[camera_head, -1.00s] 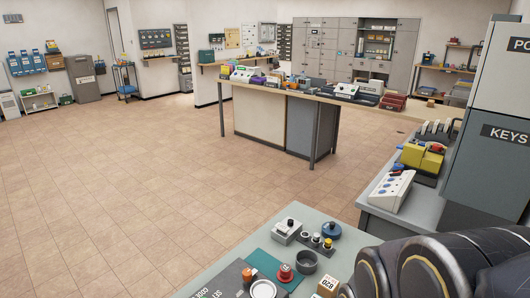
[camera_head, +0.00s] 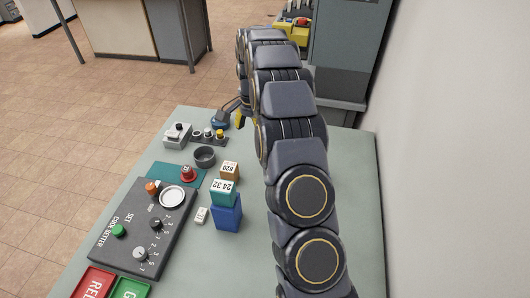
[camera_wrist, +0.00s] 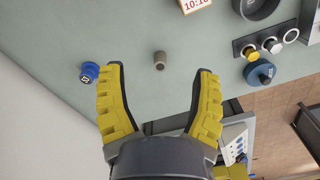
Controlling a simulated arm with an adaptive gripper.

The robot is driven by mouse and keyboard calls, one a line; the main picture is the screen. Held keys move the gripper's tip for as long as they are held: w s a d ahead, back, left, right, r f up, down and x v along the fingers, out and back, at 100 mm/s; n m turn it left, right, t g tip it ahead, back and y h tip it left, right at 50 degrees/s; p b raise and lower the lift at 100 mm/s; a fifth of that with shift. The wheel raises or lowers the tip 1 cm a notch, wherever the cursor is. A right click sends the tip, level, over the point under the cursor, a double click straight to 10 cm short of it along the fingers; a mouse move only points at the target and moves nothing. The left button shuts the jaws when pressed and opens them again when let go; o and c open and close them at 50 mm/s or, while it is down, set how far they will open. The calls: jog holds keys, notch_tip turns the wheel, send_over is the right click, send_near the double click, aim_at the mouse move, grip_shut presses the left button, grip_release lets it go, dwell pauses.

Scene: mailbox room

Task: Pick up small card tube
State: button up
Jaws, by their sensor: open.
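A small brownish-grey cylinder, which looks like the small card tube (camera_wrist: 159,60), stands on the grey-green table in the wrist view. My gripper (camera_wrist: 161,72) is open, with its two yellow fingers spread to the left and right of the tube's position in the picture. The tube lies near the line between the fingertips, and no finger touches it. How far above the table the fingers are, I cannot tell. In the head view my arm covers most of the gripper, and only a bit of yellow finger shows. The tube is hidden there.
In the wrist view, a blue knob-like piece (camera_wrist: 89,72) sits close to the left finger. A white block with numbers (camera_wrist: 195,5) and a dark bowl (camera_wrist: 262,8) lie beyond. In the head view, a control panel (camera_head: 140,228) and stacked blocks (camera_head: 226,205) stand left of my arm.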

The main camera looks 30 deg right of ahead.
jog(key=d+f+m, duration=0.1)
jog(key=d+f, duration=0.1)
jog(key=f, duration=0.1)
jog(key=w+d+f+m, duration=0.1)
jog(key=d+f, duration=0.1)
jog(key=d, duration=0.1)
jog(key=w+d+f+m, duration=0.1)
jog(key=d+f, duration=0.1)
jog(key=f, duration=0.1)
jog(key=shift+w+d+f+m, duration=0.2)
jog(key=shift+f+m, duration=0.1)
jog(key=shift+m, duration=0.1)
notch_tip(320, 180, down, 8)
jog(key=shift+w+r, duration=0.15)
jog(key=shift+c, duration=0.3)
jog(key=c, duration=0.8)
